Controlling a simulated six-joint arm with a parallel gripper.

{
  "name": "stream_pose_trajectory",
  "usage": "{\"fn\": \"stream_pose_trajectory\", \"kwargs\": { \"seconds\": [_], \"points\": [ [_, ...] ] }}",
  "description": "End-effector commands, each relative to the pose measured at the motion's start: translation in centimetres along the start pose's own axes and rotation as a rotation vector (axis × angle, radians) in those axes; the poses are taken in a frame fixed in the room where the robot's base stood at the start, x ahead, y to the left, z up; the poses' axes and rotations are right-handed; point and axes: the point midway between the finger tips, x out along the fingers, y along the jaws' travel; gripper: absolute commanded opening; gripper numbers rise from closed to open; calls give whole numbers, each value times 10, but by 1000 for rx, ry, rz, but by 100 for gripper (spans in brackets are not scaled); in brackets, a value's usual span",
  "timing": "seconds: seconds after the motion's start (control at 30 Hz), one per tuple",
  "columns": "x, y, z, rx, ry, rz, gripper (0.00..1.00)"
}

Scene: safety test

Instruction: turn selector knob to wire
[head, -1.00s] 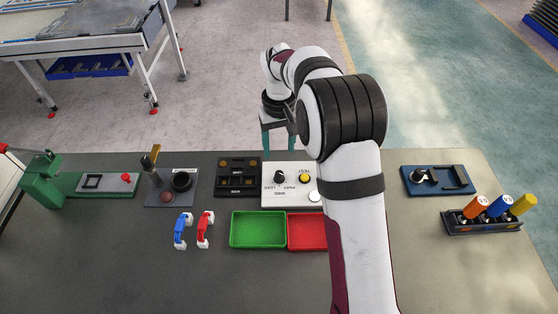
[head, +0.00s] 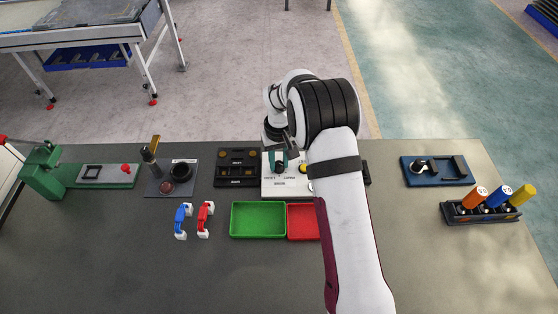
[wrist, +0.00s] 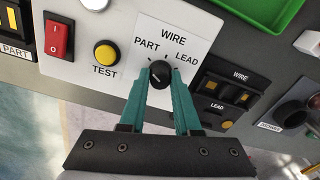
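The black selector knob (wrist: 160,74) is on a white panel (wrist: 122,22), with the labels PART, WIRE and LEAD around it in the wrist view. WIRE is the middle label. The knob also shows in the head view (head: 281,170), partly under my gripper (head: 281,156). My gripper's teal fingers (wrist: 159,78) are apart, one on each side of the knob. I cannot tell whether they touch it. The direction of the knob's pointer is not clear.
A yellow TEST button (wrist: 106,53) and a red rocker switch (wrist: 58,38) are on the same panel. A dark slotted block (head: 238,168) stands left of the panel. A green tray (head: 258,231) and a red tray (head: 302,233) lie in front.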

Motion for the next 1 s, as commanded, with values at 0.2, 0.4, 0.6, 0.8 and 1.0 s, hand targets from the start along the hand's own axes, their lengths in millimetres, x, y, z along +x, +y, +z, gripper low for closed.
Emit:
{"fn": "stream_pose_trajectory", "kwargs": {
  "seconds": [0.2, 0.4, 0.6, 0.8, 1.0],
  "points": [
    [0, 0, 0, 0, 0, 0, 0],
    [0, 0, 0, 5, 0, 0, 0],
    [0, 0, 0, 60, -1, 0, 0],
    [0, 0, 0, 195, -3, 1, 0],
    [0, 0, 0, 381, -3, 1, 0]
  ]
}}
